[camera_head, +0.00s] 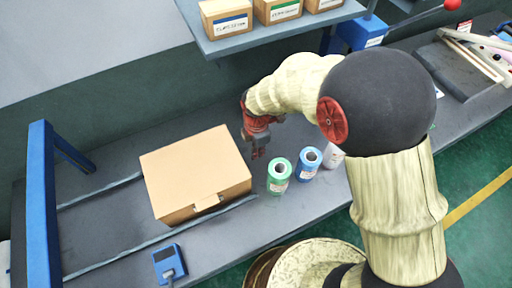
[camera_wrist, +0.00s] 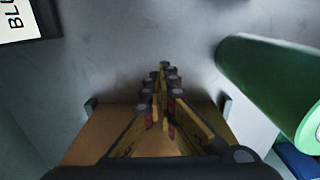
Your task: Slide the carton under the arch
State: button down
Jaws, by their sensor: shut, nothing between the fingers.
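The closed brown carton (camera_head: 195,170) lies flat on the grey bench, between two low rails. In the wrist view the carton (camera_wrist: 95,135) shows as a brown surface behind the fingers. The blue arch (camera_head: 41,200) stands to the left of the carton, apart from it, across the rails. My gripper (camera_head: 257,153) is just right of the carton's right side, low over the bench. In the wrist view my gripper (camera_wrist: 163,72) has its fingers together with nothing between them. I cannot tell whether it touches the carton.
Green (camera_head: 279,176), blue (camera_head: 308,164) and white (camera_head: 333,156) rolls stand right of the carton, close to my gripper. A shelf (camera_head: 285,33) with small boxes hangs above. A blue device (camera_head: 168,262) sits at the front edge. The bench between carton and arch is clear.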

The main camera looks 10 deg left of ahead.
aim_at(148, 210)
notch_tip(148, 210, down, 4)
jog(key=shift+r+b, duration=0.15)
jog(key=shift+b, duration=0.15)
jog(key=s+a, duration=0.1)
jog(key=a, duration=0.1)
jog(key=shift+s+a, duration=0.35)
jog(key=shift+s, duration=0.05)
jog(key=shift+s+a+b, duration=0.2)
jog(key=shift+a+b, duration=0.1)
jog(key=shift+a, duration=0.05)
jog(key=s+a+p, duration=0.1)
jog(key=s+a, duration=0.6)
jog(key=a, duration=0.3)
jog(key=s+a+p, duration=0.1)
jog(key=s+a, duration=0.5)
jog(key=a, duration=0.5)
jog(key=s+a+p, duration=0.1)
jog(key=s+a, duration=0.6)
jog(key=a, duration=0.4)
jog(key=shift+s+a+p, duration=0.2)
jog(key=shift+s+p, duration=0.15)
